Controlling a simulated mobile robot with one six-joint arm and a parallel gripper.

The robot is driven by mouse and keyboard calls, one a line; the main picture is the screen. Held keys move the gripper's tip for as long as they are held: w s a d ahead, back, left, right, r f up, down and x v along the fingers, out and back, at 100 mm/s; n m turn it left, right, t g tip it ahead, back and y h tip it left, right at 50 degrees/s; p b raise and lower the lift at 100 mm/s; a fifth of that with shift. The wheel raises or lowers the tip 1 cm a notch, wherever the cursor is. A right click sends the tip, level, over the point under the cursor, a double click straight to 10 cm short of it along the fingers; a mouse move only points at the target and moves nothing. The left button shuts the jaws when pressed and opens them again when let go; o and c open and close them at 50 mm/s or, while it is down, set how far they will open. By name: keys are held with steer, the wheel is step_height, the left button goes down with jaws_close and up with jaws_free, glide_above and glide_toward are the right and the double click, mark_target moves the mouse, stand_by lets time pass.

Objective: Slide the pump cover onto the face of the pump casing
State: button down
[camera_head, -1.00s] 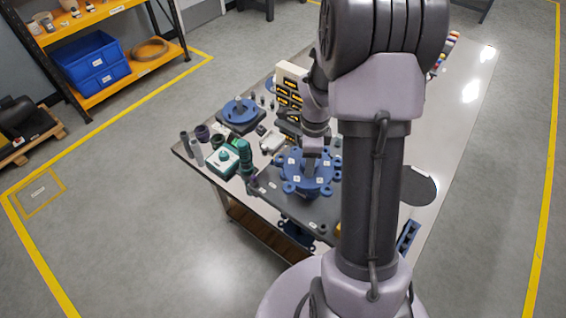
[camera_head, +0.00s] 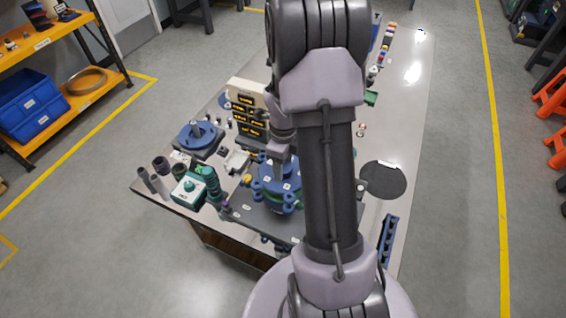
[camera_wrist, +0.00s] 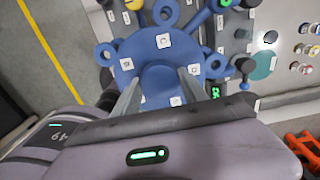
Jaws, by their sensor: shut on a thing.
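The pump cover (camera_wrist: 160,55) is a blue disc with rounded lugs and white square labels. In the wrist view my gripper (camera_wrist: 160,88) is shut on its central boss, one finger on each side. In the head view the blue cover (camera_head: 266,172) is under my gripper (camera_head: 278,153), partly hidden behind my arm. Just below it are a green band and a blue lugged body (camera_head: 287,206), which seems to be the pump casing. I cannot tell whether cover and casing touch; my arm and the cover hide the contact area.
A teal box with a knob (camera_head: 188,190), grey cylinders (camera_head: 150,182) and a blue disc on a dark base (camera_head: 197,138) stand left. An organiser with yellow-marked slots (camera_head: 247,108) is behind. A dark round mat (camera_head: 384,180) and blue rack (camera_head: 388,240) lie right. The table's far right is mostly clear.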

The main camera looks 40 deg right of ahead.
stand_by(0.3)
steer(key=shift+f+b, duration=0.8)
steer(key=shift+b, duration=0.15)
steer(key=shift+f, duration=0.1)
steer(key=shift+f+b, duration=0.4)
steer(key=shift+b, duration=0.15)
steer(key=shift+f+b, duration=0.8)
steer(key=shift+b, duration=0.3)
stand_by(0.9)
steer(key=c, duration=0.5)
jaws_free()
step_height(320, 180, up, 9)
steer(key=p, duration=0.6)
steer(key=shift+r, duration=0.15)
